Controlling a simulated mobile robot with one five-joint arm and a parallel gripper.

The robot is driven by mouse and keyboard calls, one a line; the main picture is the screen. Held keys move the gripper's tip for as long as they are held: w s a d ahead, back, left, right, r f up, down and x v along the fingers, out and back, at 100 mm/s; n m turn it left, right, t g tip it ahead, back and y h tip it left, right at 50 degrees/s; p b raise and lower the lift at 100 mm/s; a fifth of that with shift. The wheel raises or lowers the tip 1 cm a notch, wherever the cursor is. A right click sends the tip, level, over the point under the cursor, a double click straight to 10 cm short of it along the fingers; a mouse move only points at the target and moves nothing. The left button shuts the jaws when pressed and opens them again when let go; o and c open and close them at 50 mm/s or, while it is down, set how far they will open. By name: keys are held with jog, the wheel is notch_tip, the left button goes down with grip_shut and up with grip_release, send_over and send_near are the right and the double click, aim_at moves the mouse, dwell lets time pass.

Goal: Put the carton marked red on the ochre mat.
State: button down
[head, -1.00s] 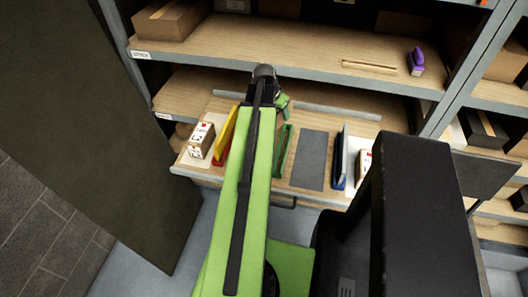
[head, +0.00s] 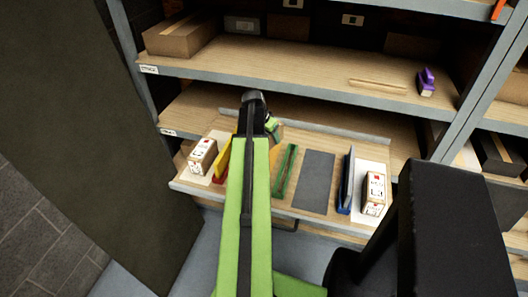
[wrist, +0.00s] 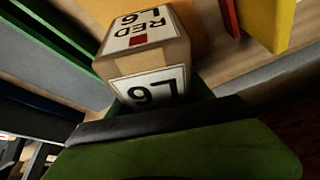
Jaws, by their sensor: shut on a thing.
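The carton marked RED (wrist: 143,55), a light brown box with a red square and L6 labels, is in my gripper in the wrist view. My gripper (wrist: 155,112) is shut on it. An orange-ochre surface, the ochre mat (wrist: 190,14), shows behind the carton; whether they touch I cannot tell. In the head view my gripper (head: 268,125) is over the back of the wooden tray, between the yellow and green dividers. There the arm hides most of the carton and the mat.
The yellow divider (wrist: 268,20) stands right of the carton in the wrist view. The green divider (head: 285,170), grey mat (head: 314,180) and blue divider (head: 346,185) are right of my arm. Other cartons stand at the left (head: 202,156) and right (head: 373,193). A shelf (head: 270,62) lies behind.

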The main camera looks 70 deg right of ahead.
jog(key=shift+w+d+f, duration=0.1)
jog(key=shift+w+f, duration=0.15)
jog(key=shift+w, duration=0.2)
jog(key=shift+w+d+f, duration=0.1)
jog(key=shift+w+f, duration=0.15)
jog(key=shift+w, duration=0.2)
notch_tip(320, 180, down, 4)
jog(key=b, duration=0.4)
jog(key=shift+f+b, duration=0.2)
jog(key=shift+b, duration=0.15)
jog(key=shift+r, duration=0.2)
jog(key=shift+f, duration=0.2)
jog(key=shift+c, duration=2)
grip_release()
jog(key=shift+r, duration=0.1)
jog(key=p+v, duration=1.1)
jog(key=shift+r, duration=0.3)
jog(key=shift+a+r+p, duration=0.3)
jog(key=shift+r+p, duration=0.1)
jog(key=shift+f, duration=0.1)
